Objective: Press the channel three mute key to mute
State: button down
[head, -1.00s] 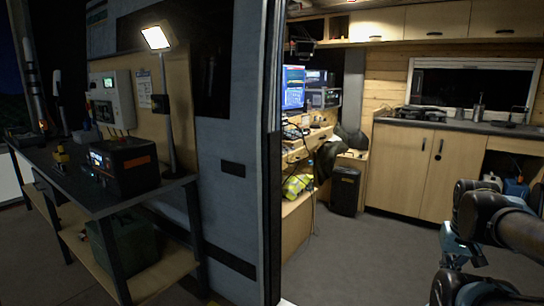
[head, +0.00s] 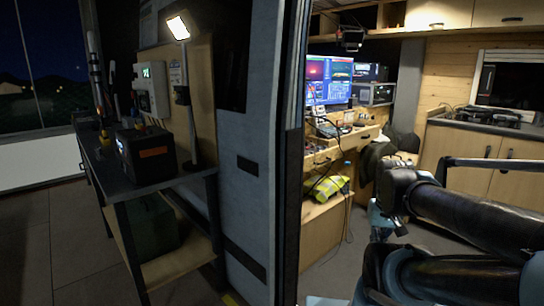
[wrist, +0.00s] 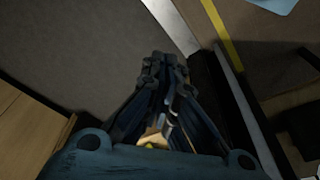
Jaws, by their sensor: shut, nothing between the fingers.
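My gripper (wrist: 163,68) is shut and empty in the wrist view, pointing over the grey floor near the van's door sill. In the head view my arm fills the lower right, in front of the doorway. The channel three mute key cannot be made out in either view. Inside the van, a desk (head: 318,158) carries small dark equipment (head: 326,129) below the lit monitors (head: 329,82). It is too small to tell which piece has the keys. My gripper is well apart from the desk.
The van's door edge (head: 291,150) stands upright left of the opening. Outside, a dark workbench (head: 110,182) holds a black power box (head: 146,153) and a lamp (head: 179,27). A kitchen cabinet (head: 465,155) stands at the right.

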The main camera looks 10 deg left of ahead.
jog(key=shift+w, duration=0.2)
jog(key=w+a+r+n+t+y, duration=0.1)
jog(key=w+a+r, duration=0.3)
jog(key=w+r, duration=0.5)
jog(key=w+a+r+y, duration=0.2)
jog(key=w+a+r, duration=0.3)
jog(key=w, duration=0.8)
jog(key=w+a+r+n+t+y, duration=0.1)
jog(key=w+a+r, duration=0.4)
jog(key=w, duration=0.6)
jog(key=w+a+y, duration=0.1)
jog(key=w+a, duration=0.5)
jog(key=w, duration=0.5)
jog(key=w+a+y, duration=0.1)
jog(key=w+a, duration=0.5)
jog(key=w, duration=0.6)
jog(key=w+a+f+y, duration=0.1)
jog(key=w+a, duration=0.5)
jog(key=w, duration=0.5)
jog(key=shift+w+t+y, duration=0.2)
jog(key=shift+t+y, duration=0.1)
jog(key=shift+y, duration=0.1)
jog(key=shift+f, duration=0.2)
